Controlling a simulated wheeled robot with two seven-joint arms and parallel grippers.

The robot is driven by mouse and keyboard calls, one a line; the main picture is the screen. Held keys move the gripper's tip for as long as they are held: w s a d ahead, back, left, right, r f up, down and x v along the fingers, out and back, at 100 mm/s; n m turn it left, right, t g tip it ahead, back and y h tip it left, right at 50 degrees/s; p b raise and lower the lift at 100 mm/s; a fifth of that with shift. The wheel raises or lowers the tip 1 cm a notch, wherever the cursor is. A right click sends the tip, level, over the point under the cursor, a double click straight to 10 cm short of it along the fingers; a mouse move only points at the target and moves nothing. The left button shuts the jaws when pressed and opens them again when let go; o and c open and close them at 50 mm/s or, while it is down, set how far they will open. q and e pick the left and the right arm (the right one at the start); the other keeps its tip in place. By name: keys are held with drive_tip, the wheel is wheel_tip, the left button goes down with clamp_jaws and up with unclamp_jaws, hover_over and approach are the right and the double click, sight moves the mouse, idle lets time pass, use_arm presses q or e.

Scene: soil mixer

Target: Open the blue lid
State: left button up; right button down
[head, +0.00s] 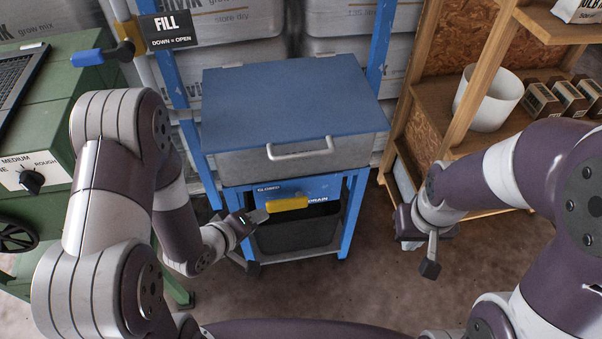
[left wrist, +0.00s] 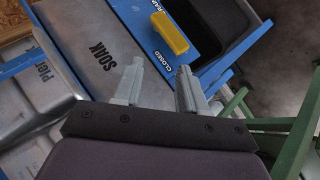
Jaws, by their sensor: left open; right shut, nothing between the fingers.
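The blue lid (head: 295,95) lies flat and closed on a grey metal bin (head: 300,165) in a blue frame. A pale bar handle (head: 300,149) is at the lid's front edge. My left gripper (head: 255,240) is open and empty, below and left of the handle, near the yellow drain handle (head: 286,204). In the left wrist view its two fingers (left wrist: 160,85) are apart, with the yellow handle (left wrist: 170,33) beyond them; the lid's handle cannot be made out there. My right gripper (head: 430,266) is shut and empty, right of the frame and lower than the lid.
A black tub (head: 295,236) stands under the bin. A blue lever with a FILL sign (head: 166,30) is at upper left. A green machine (head: 35,150) stands at left, a wooden shelf with a white pot (head: 488,98) at right. Bare floor lies in front.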

sight(297, 158)
use_arm(q)
drive_tip(key=w+d+r+n+t+h, duration=0.1)
drive_tip(key=d+r+n+t+h, duration=0.15)
drive_tip(key=r, duration=0.25)
drive_tip(key=w+d+r+n+t+h, duration=0.1)
drive_tip(key=w+r+n+t+h, duration=0.1)
drive_tip(key=r+n+t, duration=0.15)
drive_tip(key=shift+g+y, duration=0.25)
drive_tip(key=shift+g, duration=0.15)
drive_tip(key=x, duration=1.2)
drive_tip(key=shift+w+d+r, duration=0.15)
drive_tip(key=shift+w+r, duration=0.1)
drive_tip(key=shift+r, duration=0.1)
